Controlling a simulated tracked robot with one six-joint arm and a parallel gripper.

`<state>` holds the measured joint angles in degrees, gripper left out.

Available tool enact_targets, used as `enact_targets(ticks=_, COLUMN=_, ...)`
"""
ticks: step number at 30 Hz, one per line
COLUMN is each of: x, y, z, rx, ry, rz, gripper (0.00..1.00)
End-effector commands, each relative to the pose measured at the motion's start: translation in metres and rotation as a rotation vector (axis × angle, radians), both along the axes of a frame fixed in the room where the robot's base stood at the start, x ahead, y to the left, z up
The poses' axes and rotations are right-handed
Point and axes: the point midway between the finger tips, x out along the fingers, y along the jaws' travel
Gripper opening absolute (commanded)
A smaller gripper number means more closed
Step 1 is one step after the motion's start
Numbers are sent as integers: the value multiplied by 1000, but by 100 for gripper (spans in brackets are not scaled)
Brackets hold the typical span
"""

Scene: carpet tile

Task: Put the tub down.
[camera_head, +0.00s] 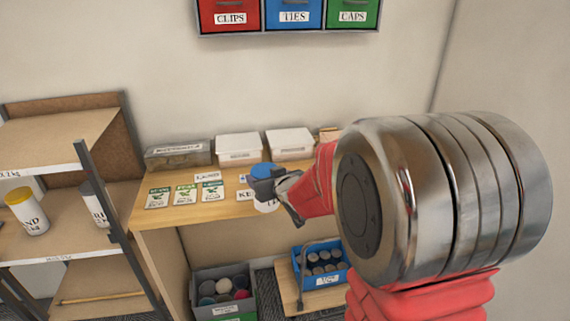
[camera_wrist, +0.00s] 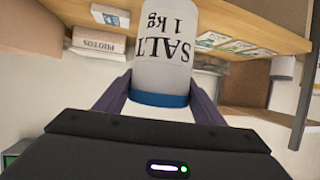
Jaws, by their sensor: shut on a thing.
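The tub is white with a blue lid and shows in the head view (camera_head: 262,170). In the wrist view the tub (camera_wrist: 166,48) is upside down in the picture and reads SALT 1 kg. My gripper (camera_head: 272,187) is shut on the tub near its lid. In the wrist view the gripper's two fingers (camera_wrist: 160,92) lie on either side of the tub. The tub is over the right part of the wooden shelf top (camera_head: 150,210). I cannot tell whether its base touches the wood. My gripper hides part of it.
Several green-printed cards (camera_head: 186,194) lie left of the tub. A grey box (camera_head: 178,154) and two white boxes (camera_head: 239,149) stand behind. A grey crate (camera_head: 222,312) and a blue crate (camera_head: 322,281) stand below. A side rack (camera_head: 120,235) holds a yellow-lidded tub (camera_head: 28,212).

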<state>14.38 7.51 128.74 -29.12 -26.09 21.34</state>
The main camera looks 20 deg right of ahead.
Motion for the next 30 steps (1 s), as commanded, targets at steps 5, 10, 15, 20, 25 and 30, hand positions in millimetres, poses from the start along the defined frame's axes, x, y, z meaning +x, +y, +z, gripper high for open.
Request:
enact_targets(ticks=5, x=-5, y=39, z=-20, rx=0, ry=-3, rz=19, gripper=6)
enact_targets(ticks=10, x=-15, y=71, z=-43, rx=0, ry=-2, rz=27, gripper=6)
enact_targets(ticks=15, x=-27, y=94, z=-62, rx=0, ry=-3, rz=24, gripper=6)
enact_targets(ticks=20, x=-33, y=102, z=-69, rx=0, ry=-6, rz=18, gripper=6)
enact_targets(ticks=25, x=-34, y=103, z=-69, rx=0, ry=-7, rz=17, gripper=6)
enact_targets(ticks=30, x=-34, y=103, z=-69, rx=0, ry=-7, rz=18, gripper=6)
